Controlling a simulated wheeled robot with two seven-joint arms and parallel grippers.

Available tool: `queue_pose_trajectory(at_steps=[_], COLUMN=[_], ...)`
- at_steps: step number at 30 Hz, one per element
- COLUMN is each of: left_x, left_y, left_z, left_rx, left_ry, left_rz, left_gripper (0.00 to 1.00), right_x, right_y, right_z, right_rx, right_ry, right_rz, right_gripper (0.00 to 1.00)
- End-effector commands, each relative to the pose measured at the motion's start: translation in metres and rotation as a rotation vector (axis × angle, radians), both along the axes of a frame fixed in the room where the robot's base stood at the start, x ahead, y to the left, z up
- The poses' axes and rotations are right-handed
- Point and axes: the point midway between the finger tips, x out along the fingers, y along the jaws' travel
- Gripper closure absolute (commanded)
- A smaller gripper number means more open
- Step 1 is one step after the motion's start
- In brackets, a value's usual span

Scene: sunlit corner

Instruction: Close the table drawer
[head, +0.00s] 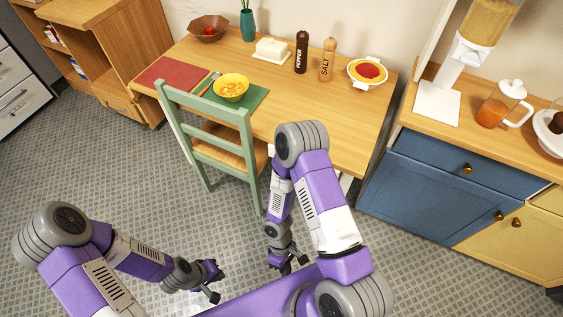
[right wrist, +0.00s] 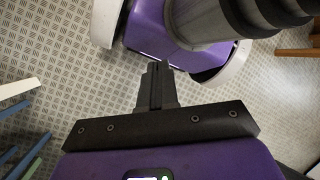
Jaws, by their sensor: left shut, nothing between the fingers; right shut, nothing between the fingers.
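The wooden table (head: 310,108) stands against the wall in the head view. I cannot make out its drawer; the table's front is partly hidden by the green chair (head: 205,127) and my right arm. My left gripper (head: 213,284) is low over the floor at the bottom left, well short of the table, shut and empty. My right gripper (head: 288,264) hangs low over the floor, in front of the table and right of the chair. It also shows in the right wrist view (right wrist: 155,84), fingers together with nothing between them.
On the table are a yellow bowl (head: 231,87), a butter dish (head: 271,50), pepper (head: 301,52) and salt (head: 327,60) mills and a white bowl (head: 368,73). A blue cabinet (head: 415,185) stands right, a wooden cabinet (head: 105,45) left. Tiled floor (head: 95,175) is open at left.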

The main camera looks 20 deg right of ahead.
Motion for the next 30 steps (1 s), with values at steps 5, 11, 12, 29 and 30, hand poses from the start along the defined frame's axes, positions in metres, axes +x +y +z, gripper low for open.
queue_pose_trajectory(at_steps=[5,11,12,29,30], left_x=[0.000,0.000,0.000,0.000,0.000], left_y=[0.000,0.000,0.000,0.000,0.000], left_z=[-0.002,-0.003,-0.004,-0.009,-0.011], left_rx=[0.000,0.000,0.000,0.000,0.000], left_ry=[0.000,0.000,0.000,0.000,0.000], left_rz=[0.001,0.001,0.001,0.001,0.001], left_gripper=[1.00,1.00,1.00,1.00,1.00], right_x=[0.018,0.126,0.149,0.261,0.267], right_y=[-0.069,-0.107,-0.103,-0.061,-0.067], right_z=[-0.005,0.026,0.036,0.093,0.093], right_rx=[-0.292,-0.786,-0.888,-1.402,-1.402], right_ry=[0.124,0.093,0.067,-0.150,-0.150], right_rz=[0.639,1.241,1.333,1.677,1.677], right_gripper=[1.00,1.00,1.00,1.00,1.00])
